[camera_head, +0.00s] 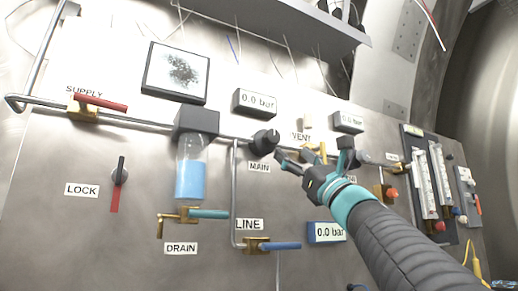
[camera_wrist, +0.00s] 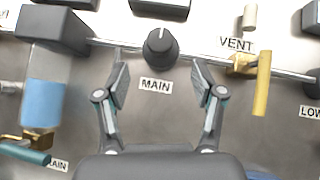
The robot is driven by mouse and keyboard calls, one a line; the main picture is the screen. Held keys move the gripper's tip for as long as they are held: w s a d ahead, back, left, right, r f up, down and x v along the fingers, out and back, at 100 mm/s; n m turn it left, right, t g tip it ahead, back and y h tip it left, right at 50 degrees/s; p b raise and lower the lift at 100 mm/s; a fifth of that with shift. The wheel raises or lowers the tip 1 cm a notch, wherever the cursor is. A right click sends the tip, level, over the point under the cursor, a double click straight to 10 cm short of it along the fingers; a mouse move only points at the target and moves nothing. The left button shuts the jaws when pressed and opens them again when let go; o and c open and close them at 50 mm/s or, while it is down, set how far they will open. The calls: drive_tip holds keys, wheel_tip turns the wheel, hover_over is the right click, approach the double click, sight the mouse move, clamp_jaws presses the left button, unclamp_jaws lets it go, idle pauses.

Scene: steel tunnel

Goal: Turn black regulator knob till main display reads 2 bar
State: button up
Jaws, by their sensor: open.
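The black regulator knob (camera_head: 264,142) sits on the pipe above the MAIN label (camera_head: 259,167). In the wrist view the knob (camera_wrist: 160,46) has a pale pointer mark near its top, and it lies ahead of and between my fingertips. The main display (camera_head: 256,102) above it reads 0.0 bar; in the wrist view only its lower edge (camera_wrist: 160,10) shows. My gripper (camera_head: 314,156) is open and empty, to the right of the knob in the head view. In the wrist view my gripper (camera_wrist: 161,72) has its two fingers spread apart, not touching the knob.
A yellow VENT handle (camera_wrist: 262,84) stands right of my right finger. A filter bowl with blue liquid (camera_head: 190,168) hangs left of the knob. The red SUPPLY handle (camera_head: 100,103), teal DRAIN handle (camera_head: 208,214) and blue LINE handle (camera_head: 279,246) stick out from the panel.

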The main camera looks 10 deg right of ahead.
sight(274, 138)
drive_tip(key=p+x, duration=0.4)
drive_tip(key=x, duration=0.5)
drive_tip(key=shift+w+r, duration=0.15)
drive_tip(key=shift+r, duration=0.05)
drive_tip(key=c, duration=1.1)
drive_tip(key=shift+c, duration=0.2)
drive_tip(key=shift+a+f+m+t+h+b, duration=0.1)
drive_tip(key=shift+m+t+h+b, duration=0.3)
drive_tip(key=shift+m+h+b, duration=0.25)
